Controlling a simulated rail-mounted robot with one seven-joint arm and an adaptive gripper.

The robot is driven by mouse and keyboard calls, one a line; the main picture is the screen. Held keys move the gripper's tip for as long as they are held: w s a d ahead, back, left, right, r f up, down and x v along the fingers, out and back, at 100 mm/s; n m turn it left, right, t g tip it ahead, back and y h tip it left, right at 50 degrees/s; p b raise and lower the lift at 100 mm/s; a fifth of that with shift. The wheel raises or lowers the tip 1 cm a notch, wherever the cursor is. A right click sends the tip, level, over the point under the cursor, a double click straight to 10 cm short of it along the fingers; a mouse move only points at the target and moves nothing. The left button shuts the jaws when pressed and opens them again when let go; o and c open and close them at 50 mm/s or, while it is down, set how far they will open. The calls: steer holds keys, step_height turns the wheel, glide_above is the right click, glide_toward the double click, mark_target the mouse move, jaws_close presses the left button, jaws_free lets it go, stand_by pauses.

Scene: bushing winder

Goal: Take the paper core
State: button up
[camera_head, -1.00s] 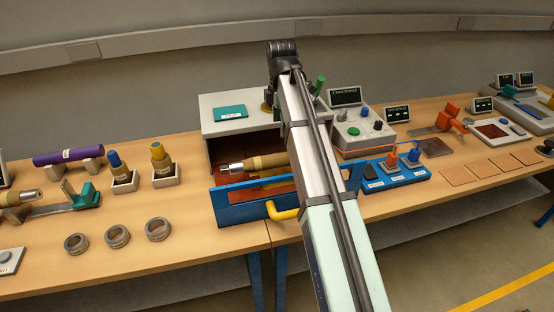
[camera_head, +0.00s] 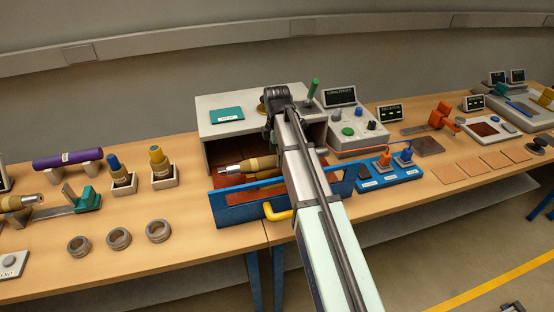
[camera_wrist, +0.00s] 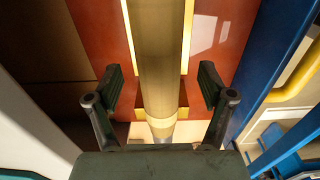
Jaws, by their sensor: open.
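The paper core (camera_head: 262,163), a tan cylinder with a metal end, lies in the open drawer with the blue front (camera_head: 236,207). Its right part is hidden behind my arm in the head view. In the wrist view the paper core (camera_wrist: 161,45) runs up the middle, over the reddish drawer floor (camera_wrist: 100,30). My gripper (camera_wrist: 163,80) is open, with one finger on each side of the core. Gaps show between both fingers and the core. In the head view my gripper is hidden.
The grey cabinet (camera_head: 250,98) stands over the back of the drawer. A yellow handle (camera_head: 277,212) sticks out in front. A control box (camera_head: 352,135) and blue tray (camera_head: 390,172) stand at right. Several grey rings (camera_head: 118,238) and upright spools (camera_head: 160,162) are at left.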

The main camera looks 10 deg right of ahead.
steer(key=shift+f+p, duration=0.35)
steer(key=shift+f, duration=1.15)
steer(key=shift+c, duration=0.4)
jaws_close()
steer(key=shift+r, duration=0.1)
